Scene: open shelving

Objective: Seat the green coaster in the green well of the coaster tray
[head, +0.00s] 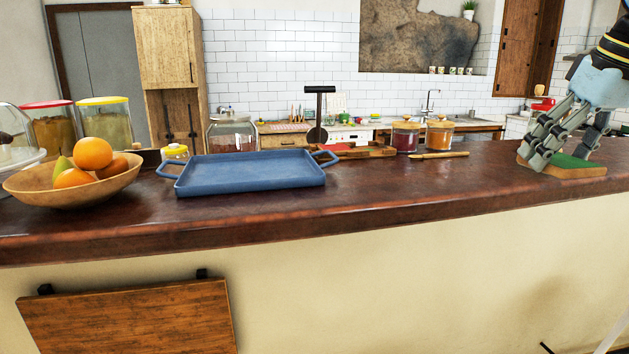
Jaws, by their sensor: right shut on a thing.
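The green coaster (579,163), with a green top and a light wooden edge, is at the right end of the brown counter. My right gripper (538,153) reaches down from the upper right and is shut on its left side; the fingers hide part of it. I cannot tell whether the coaster still touches the counter. A low wooden tray (378,154) with red and green patches, seemingly the coaster tray, lies mid-counter behind the blue tray's right handle. Its wells are seen at a shallow angle and are hard to make out. My left gripper is not in view.
A blue handled tray (250,185) lies left of centre, with a fruit bowl (30,186) further left. The counter's front right is clear.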

